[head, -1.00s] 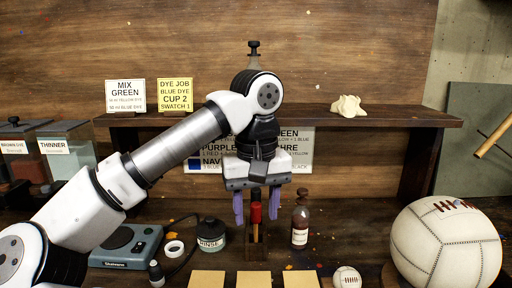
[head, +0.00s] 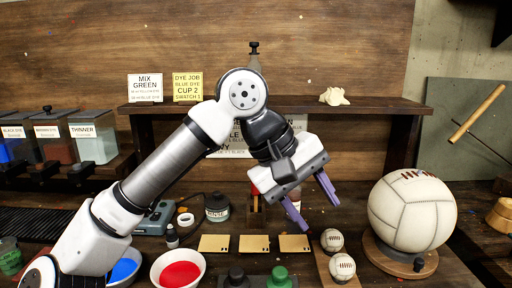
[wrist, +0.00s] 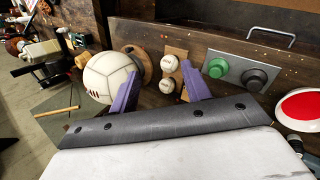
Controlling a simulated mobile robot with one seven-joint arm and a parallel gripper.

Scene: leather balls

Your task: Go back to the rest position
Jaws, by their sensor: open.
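My gripper (head: 315,208) is open and empty, with its two purple fingers apart. It hangs tilted above the workbench, left of the large white stitched ball (head: 412,211). In the wrist view my gripper (wrist: 160,92) shows its purple fingers spread, with the large ball (wrist: 108,78) beyond the left finger. Two small stitched balls (head: 342,267) sit on a wooden strip below the gripper. A red-topped tool (head: 255,190) stands upright behind the gripper, its lower part in a dark holder.
A shelf (head: 380,107) with sign cards spans the back. Bowls of red (head: 179,272) and blue (head: 122,268) dye stand at the front left. Tan swatches (head: 254,244) lie mid-bench. Green and grey knobs (head: 279,277) sit in front. A dark bottle stands partly hidden behind the gripper.

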